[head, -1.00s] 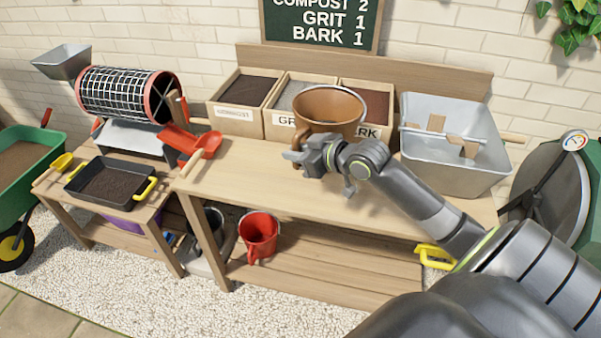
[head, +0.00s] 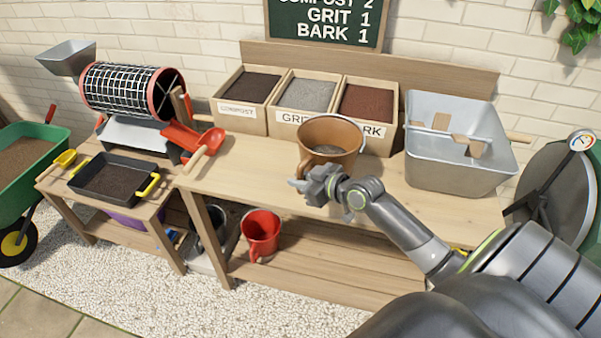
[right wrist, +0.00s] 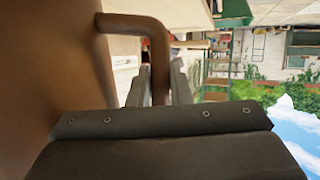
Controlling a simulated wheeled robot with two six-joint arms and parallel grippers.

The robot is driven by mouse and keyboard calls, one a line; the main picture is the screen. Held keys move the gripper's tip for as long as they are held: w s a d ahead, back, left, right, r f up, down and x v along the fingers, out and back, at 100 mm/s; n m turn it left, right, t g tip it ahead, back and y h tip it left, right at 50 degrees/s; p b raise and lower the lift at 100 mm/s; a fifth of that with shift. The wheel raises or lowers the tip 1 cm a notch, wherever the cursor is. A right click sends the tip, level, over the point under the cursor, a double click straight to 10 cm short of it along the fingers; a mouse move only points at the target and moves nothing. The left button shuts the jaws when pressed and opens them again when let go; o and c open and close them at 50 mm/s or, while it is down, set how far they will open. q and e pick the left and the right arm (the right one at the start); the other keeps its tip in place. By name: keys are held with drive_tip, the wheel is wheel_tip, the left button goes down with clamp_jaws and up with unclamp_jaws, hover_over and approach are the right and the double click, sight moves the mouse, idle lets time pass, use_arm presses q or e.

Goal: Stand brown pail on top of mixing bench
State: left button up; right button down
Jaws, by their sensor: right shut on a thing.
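The brown pail (head: 343,160) is upright over the back middle of the mixing bench (head: 250,165), in front of the grit and bark bins. Its base is at or just above the bench top; I cannot tell if it touches. A greyish patch shows inside it. My right gripper (head: 303,184) is at the pail's front left side, shut on its handle. In the right wrist view the pail's wall (right wrist: 50,70) fills the left, and its bent handle (right wrist: 157,50) runs down between the fingers (right wrist: 160,85). My left gripper is out of view.
Bins of compost (head: 240,118), grit (head: 290,125) and bark (head: 372,138) line the bench's back. A metal tub (head: 455,175) stands at right, a red scoop (head: 205,145) at the left end. A red pail (head: 261,235) is on the lower shelf. The bench's left middle is clear.

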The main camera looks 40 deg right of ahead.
drive_tip(key=shift+w+r, duration=0.1)
drive_tip(key=shift+r, duration=0.1)
drive_tip(key=c, duration=1.7)
unclamp_jaws()
drive_tip(key=shift+f, duration=0.2)
drive_tip(key=o, duration=0.4)
drive_tip(key=p+v, duration=0.1)
drive_tip(key=v, duration=1.1)
drive_tip(key=shift+a+r, duration=0.1)
